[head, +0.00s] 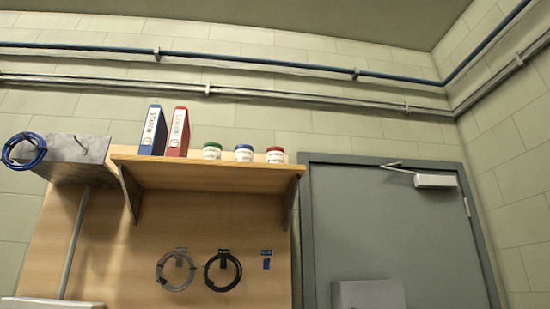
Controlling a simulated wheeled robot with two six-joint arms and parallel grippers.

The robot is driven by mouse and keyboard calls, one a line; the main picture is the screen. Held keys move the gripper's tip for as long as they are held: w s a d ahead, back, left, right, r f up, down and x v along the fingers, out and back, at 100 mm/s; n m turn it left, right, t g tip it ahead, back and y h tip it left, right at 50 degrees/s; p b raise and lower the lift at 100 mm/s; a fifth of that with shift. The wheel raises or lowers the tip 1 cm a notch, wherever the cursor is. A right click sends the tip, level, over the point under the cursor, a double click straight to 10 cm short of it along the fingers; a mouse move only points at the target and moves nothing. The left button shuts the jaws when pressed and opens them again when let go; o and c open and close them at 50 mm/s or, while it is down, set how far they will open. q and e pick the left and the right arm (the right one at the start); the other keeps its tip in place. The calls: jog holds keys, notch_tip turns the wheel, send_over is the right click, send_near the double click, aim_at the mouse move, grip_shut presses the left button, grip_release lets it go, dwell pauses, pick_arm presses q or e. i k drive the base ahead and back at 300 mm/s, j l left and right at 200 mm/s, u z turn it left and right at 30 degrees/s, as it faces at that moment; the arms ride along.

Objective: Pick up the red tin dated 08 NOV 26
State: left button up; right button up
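On the wooden wall shelf (205,175) stand three small white-labelled tins. The right one has a red lid (275,155), the middle one a blue lid (244,153), and the left one a green lid (212,151). Any date on their labels is too small to read. I cannot tell whether the red-lidded one is the red tin dated 08 NOV 26. Neither of my grippers shows in the head view.
A blue binder (152,131) and a red binder (178,132) stand left of the tins. A grey box (75,155) with a blue cable coil (24,150) is further left. A grey door (390,230) is at the right. Cable coils (175,272) hang below the shelf.

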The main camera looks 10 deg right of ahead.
aim_at(274, 155)
jog(key=l, duration=0.15)
jog(key=i+j+z, duration=0.15)
jog(key=i, duration=0.4)
jog(key=i+j+z, duration=0.2)
jog(key=i+j, duration=0.25)
